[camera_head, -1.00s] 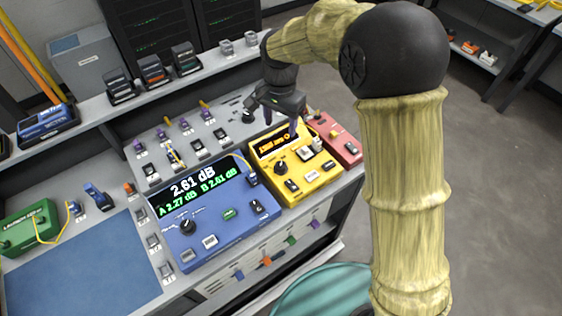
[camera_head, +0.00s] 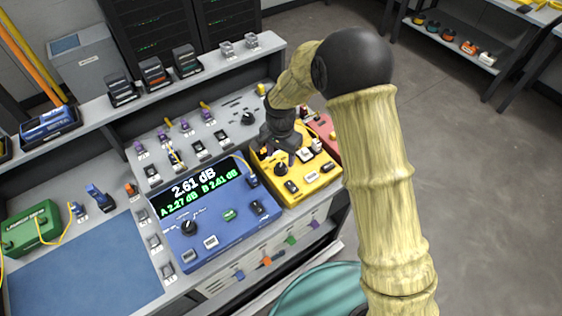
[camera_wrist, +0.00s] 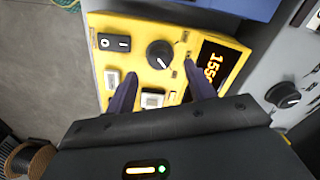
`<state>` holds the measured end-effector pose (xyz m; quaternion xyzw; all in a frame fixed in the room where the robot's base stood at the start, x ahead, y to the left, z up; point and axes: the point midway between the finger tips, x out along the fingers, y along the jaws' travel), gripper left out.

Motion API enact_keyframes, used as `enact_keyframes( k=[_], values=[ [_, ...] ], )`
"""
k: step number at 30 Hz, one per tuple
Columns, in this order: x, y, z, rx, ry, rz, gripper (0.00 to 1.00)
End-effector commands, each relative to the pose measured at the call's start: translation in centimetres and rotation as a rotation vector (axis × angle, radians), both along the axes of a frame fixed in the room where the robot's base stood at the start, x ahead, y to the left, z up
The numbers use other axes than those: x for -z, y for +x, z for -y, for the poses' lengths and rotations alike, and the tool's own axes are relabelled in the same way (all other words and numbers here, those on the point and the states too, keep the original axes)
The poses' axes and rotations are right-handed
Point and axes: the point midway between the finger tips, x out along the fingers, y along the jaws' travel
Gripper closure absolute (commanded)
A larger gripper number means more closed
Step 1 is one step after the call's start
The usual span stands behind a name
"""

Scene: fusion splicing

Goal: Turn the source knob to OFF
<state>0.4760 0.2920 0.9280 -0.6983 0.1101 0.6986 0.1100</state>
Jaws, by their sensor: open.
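The yellow source box (camera_head: 318,180) stands right of the blue meter on the bench. Its black knob (camera_head: 281,169) is on the front left of its top face. In the wrist view the knob (camera_wrist: 160,54) has a white pointer line and lies beyond and between my fingertips. My gripper (camera_wrist: 160,85) is open, with two dark purple fingers spread apart over the yellow box and nothing between them at the tips. In the head view my gripper is largely hidden behind my wrist, above the box. The orange display (camera_wrist: 212,62) is partly covered by a finger.
The blue meter (camera_head: 232,223) reads 2.61 dB. A red box (camera_head: 324,125) sits right of the yellow one, partly behind my arm. Another black knob (camera_wrist: 283,95) is on the grey panel. White buttons (camera_wrist: 150,100) lie close to my fingers.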

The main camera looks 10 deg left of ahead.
Motion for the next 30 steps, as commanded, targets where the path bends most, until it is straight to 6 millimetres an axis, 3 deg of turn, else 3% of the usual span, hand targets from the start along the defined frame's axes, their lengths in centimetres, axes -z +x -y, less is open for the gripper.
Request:
enact_keyframes(
  k=[8,18,19,25,30],
  values=[
    [3.9,0.0,0.0,0.0,-0.002,-0.002,0.46],
    [4.5,0.0,0.0,0.0,0.0,0.001,0.46],
    [4.5,0.0,0.0,0.0,0.0,0.001,0.48],
    [4.5,0.0,0.0,0.0,0.0,0.001,0.87],
    [4.5,0.0,0.0,-0.002,0.001,0.001,0.91]
  ],
)
